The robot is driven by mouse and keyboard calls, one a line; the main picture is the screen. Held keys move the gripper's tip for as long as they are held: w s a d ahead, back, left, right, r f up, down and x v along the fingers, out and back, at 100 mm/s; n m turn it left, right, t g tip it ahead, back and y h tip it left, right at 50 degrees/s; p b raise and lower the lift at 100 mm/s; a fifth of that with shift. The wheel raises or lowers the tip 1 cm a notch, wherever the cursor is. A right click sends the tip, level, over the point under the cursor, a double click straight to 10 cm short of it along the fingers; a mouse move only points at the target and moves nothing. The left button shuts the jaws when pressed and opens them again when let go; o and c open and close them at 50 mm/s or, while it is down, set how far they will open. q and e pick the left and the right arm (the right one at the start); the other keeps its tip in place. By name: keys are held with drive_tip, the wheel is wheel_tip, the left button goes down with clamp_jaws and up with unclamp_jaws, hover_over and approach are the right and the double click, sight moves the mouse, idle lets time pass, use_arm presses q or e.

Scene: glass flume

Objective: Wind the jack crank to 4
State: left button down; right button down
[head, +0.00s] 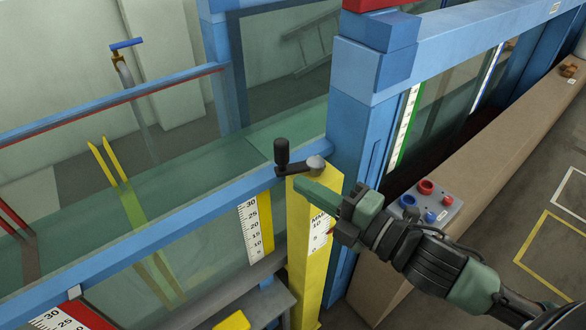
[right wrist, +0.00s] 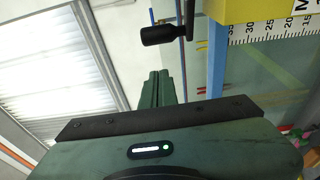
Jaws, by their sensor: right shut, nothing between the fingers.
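The jack crank (head: 296,168) has an upright black knob (head: 282,151), a dark arm and a silver hub, on top of a yellow jack post (head: 302,265). The knob points left of the hub in the head view. A white millimetre scale (head: 319,232) is on the post; its reading is too small to tell. My right gripper (head: 302,187) is shut and empty, its green fingers just in front of the crank, apart from the knob. In the right wrist view the closed fingers (right wrist: 160,84) sit below the black knob (right wrist: 163,35). My left gripper is not in view.
The blue flume frame (head: 362,130) rises right behind the post. Glass walls and a ruler (head: 251,228) lie to the left. A grey control box (head: 428,203) with red and blue buttons sits on a brown ledge (head: 500,150) at right.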

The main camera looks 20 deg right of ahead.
sight(280, 156)
drive_tip(key=w+p, duration=0.1)
drive_tip(key=w, duration=0.1)
drive_tip(key=w+p, duration=0.1)
drive_tip(key=w, duration=0.1)
drive_tip(key=w+p, duration=0.1)
drive_tip(key=w, duration=0.1)
drive_tip(key=shift+w+a, duration=0.25)
drive_tip(key=shift+a, duration=0.1)
drive_tip(key=shift+w+r, duration=0.15)
drive_tip(key=shift+w, duration=0.4)
drive_tip(key=shift+w+a, duration=0.1)
drive_tip(key=shift+w, duration=0.25)
